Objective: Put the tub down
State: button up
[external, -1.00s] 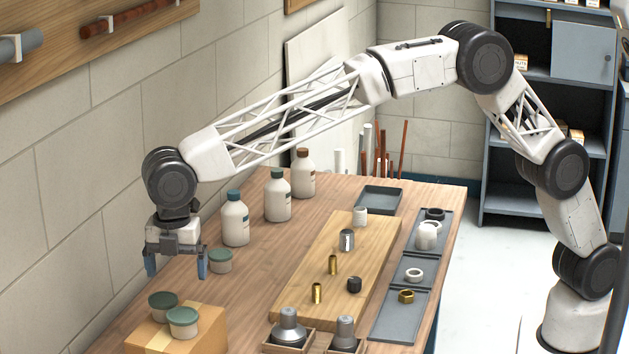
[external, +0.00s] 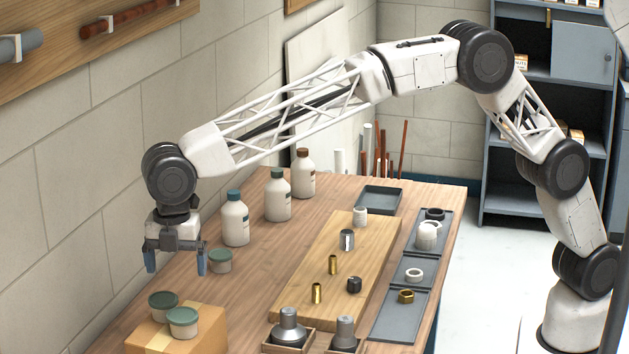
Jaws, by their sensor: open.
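Three small grey tubs with green lids are in view. One tub (external: 220,261) stands on the wooden bench behind the cardboard box. Two more, a left tub (external: 163,305) and a right tub (external: 184,322), stand upright on top of the box (external: 205,337). My gripper (external: 176,262) is open and empty, pointing down above the back part of the box. Its blue fingertips are above the two box-top tubs in the picture, and the bench tub is just right of the right finger. I cannot tell the exact height of the fingers.
Three capped bottles (external: 236,222) stand in a row along the wall side of the bench. A wooden board (external: 310,270) with several fittings lies mid-bench. Grey trays (external: 396,321) line the right edge. Bare bench (external: 262,265) lies between the bench tub and the board.

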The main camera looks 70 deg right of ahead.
jog(key=s+d+r+m, duration=0.35)
jog(key=s+d, duration=0.25)
jog(key=d, duration=0.6)
jog(key=s+d+r+m+t, duration=0.1)
jog(key=s+d+r+m, duration=0.35)
jog(key=d, duration=0.85)
jog(key=s+d+r+m, duration=0.2)
jog(key=s+d+r, duration=0.2)
jog(key=s+d, duration=0.55)
jog(key=s+d+f+m+t, duration=0.15)
jog(key=s+d+m, duration=0.35)
jog(key=s+d, duration=0.95)
jog(key=s+d+f+m, duration=0.3)
jog(key=s+d+f, duration=0.1)
jog(key=s, duration=0.5)
jog(key=s+d+f+m, duration=0.2)
jog(key=s+d+f, duration=0.2)
jog(key=s, duration=0.4)
jog(key=shift+s+d+f+m, duration=0.4)
jog(key=shift+d, duration=0.5)
